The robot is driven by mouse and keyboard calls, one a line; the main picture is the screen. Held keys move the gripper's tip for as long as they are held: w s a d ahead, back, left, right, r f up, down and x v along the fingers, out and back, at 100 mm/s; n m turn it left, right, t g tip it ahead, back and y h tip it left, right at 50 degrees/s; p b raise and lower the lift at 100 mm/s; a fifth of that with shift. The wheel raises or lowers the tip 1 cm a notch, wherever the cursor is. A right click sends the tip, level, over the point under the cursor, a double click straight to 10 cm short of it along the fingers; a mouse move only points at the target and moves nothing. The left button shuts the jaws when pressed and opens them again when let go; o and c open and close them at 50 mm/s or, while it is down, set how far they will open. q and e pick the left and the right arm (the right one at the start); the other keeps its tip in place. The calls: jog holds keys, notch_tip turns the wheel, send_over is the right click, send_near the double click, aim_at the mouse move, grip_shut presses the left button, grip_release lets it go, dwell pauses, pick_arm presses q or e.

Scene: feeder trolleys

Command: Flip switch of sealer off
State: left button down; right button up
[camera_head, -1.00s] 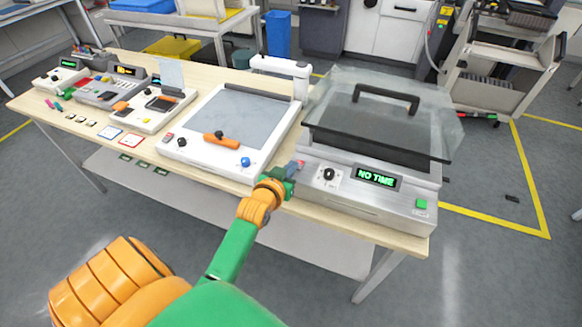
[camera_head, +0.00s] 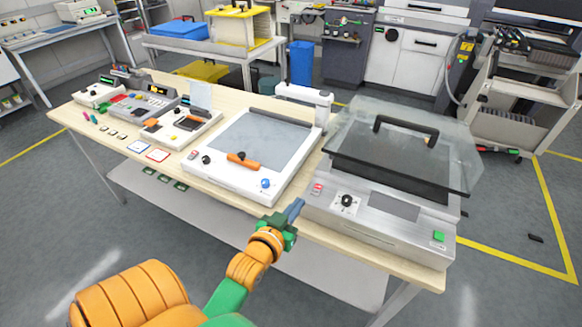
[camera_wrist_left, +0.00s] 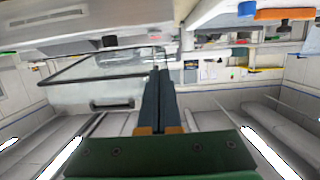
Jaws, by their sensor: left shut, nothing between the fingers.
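The sealer (camera_head: 385,232) is the silver machine with a smoky clear lid (camera_head: 395,150) and black handle, at the right end of the bench. Its small red switch (camera_head: 317,187) is at the front left of its panel, left of a black knob (camera_head: 346,201). Its display (camera_head: 394,205) is dark. A green button (camera_head: 439,237) is at the panel's right. My left gripper (camera_head: 296,208) is shut and empty, just in front and left of the switch, apart from it. In the left wrist view its shut fingers (camera_wrist_left: 158,90) point ahead. My right gripper is not in view.
A white device (camera_head: 240,185) with an orange-handled lever (camera_head: 242,160) stands left of the sealer. Smaller instruments and cards lie farther left on the wooden bench (camera_head: 372,262). A grey cart (camera_head: 525,95) stands behind at the right.

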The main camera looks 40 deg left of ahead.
pick_arm(q)
jog(key=v, duration=0.2)
jog(key=shift+s+d+f, duration=0.1)
jog(key=shift+s+f, duration=0.05)
jog(key=shift+s, duration=0.15)
jog(key=shift+w, duration=0.1)
jog(key=s+d+f+m+g+h, duration=0.1)
jog(key=s+d+f+g, duration=0.2)
jog(key=f, duration=0.7)
jog(key=s+d+f+m+g+h, duration=0.1)
jog(key=s+d+f+g+h, duration=0.15)
jog(key=f, duration=0.75)
jog(key=s+d+f+m+g, duration=0.1)
jog(key=s+f+g, duration=0.3)
jog(key=s+f, duration=0.4)
jog(key=s+d+f+m+g, duration=0.1)
jog(key=s+f+g, duration=0.3)
jog(key=s+f, duration=0.4)
jog(key=s+m, duration=0.1)
jog(key=s, duration=0.6)
jog(key=shift+d+f, duration=0.25)
jog(key=shift+f, duration=0.1)
